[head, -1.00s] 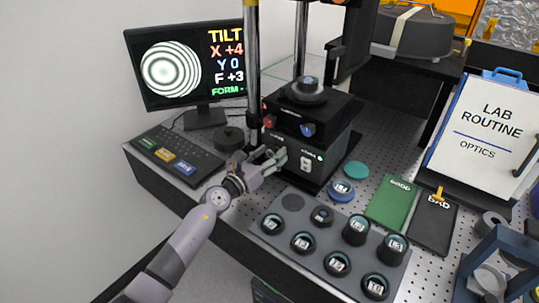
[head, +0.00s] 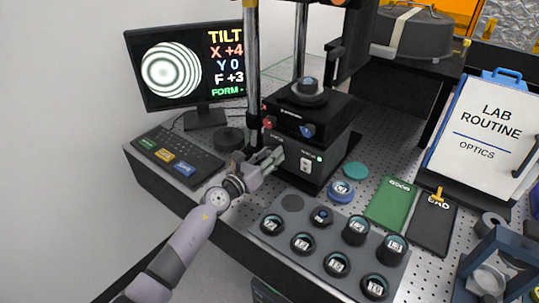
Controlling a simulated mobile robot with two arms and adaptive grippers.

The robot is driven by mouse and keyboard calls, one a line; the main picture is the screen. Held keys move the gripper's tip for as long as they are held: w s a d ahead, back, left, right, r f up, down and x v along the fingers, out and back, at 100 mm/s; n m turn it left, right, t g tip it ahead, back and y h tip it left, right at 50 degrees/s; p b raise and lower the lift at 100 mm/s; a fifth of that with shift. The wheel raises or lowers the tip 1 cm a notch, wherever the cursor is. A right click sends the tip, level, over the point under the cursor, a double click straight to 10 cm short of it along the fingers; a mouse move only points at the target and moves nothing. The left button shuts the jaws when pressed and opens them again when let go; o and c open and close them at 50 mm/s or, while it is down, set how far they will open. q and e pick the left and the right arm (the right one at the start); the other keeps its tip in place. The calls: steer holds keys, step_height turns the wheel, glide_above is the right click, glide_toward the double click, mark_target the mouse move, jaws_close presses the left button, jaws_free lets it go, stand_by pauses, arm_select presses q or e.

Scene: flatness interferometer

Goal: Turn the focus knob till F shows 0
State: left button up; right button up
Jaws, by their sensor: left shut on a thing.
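The monitor (head: 184,68) at the back left shows round light and dark rings beside the readout X +4, Y 0, F +3. The black interferometer (head: 308,155) stands at the middle, with a red knob (head: 268,121) and a blue knob (head: 307,130) on its upper stage. My left gripper (head: 276,157) is at the lower left front of the interferometer, shut on the focus knob, which its fingers hide almost wholly. My right gripper is not in view.
A keypad (head: 157,147) with coloured keys lies left of my left arm. A grey tray (head: 263,244) of several round parts lies in front. Green and black mats (head: 383,212) (head: 428,236) and a lab routine board (head: 490,130) are to the right.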

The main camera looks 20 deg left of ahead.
arm_select(q)
steer(key=n+p, duration=0.1)
steer(key=n, duration=0.2)
steer(key=shift+n+p, duration=0.3)
steer(key=shift+p, duration=0.05)
steer(key=shift+n+p, duration=0.75)
steer(key=shift+n, duration=1.55)
steer(key=o, duration=1.2)
steer(key=shift+c, duration=0.2)
steer(key=v, duration=1.2)
